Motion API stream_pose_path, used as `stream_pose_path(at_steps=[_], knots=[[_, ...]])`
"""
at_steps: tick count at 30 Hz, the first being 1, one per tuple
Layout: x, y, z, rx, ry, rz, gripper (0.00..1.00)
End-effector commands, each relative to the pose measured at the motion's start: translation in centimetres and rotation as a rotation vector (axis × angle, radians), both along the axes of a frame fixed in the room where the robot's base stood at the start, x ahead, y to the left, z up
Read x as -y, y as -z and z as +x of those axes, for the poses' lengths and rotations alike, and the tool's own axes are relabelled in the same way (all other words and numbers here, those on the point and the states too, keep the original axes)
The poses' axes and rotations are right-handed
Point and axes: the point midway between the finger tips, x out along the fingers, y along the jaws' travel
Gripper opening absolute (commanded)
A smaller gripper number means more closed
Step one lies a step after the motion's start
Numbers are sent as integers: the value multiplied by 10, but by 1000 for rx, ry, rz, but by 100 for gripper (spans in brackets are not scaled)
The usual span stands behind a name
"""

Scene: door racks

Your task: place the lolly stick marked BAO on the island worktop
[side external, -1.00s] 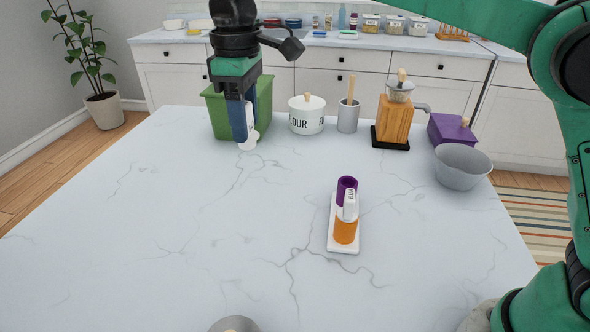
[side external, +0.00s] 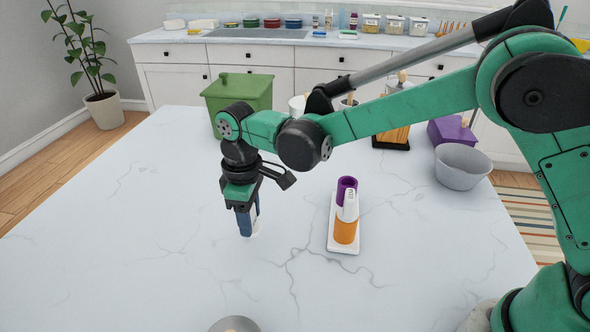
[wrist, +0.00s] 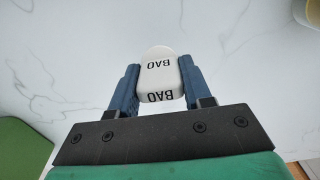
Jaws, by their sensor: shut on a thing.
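The white lolly stick marked BAO (wrist: 160,66) is between the blue fingers of my gripper (wrist: 158,85) in the wrist view, its lettering upside down there. My gripper (side external: 248,222) is shut on it, pointing down over the island worktop (side external: 140,235), left of the small rack. In the side view only a bit of the white stick (side external: 257,231) shows beside the fingers, low at the marble surface. I cannot tell whether it touches the worktop.
A white rack (side external: 345,248) with a purple cup (side external: 347,185) and an orange cup (side external: 346,230) holds another white stick (side external: 351,206). A green bin (side external: 240,90), grey bowl (side external: 462,168) and purple box (side external: 452,131) stand behind. The worktop's left side is clear.

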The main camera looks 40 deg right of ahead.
Motion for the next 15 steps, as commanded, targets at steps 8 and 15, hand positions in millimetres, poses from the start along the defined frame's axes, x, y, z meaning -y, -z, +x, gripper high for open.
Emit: stream_pose_path(at_steps=[8,15], knots=[[0,27,0,0,0,0,0],[0,28,0,0,0,0,0]])
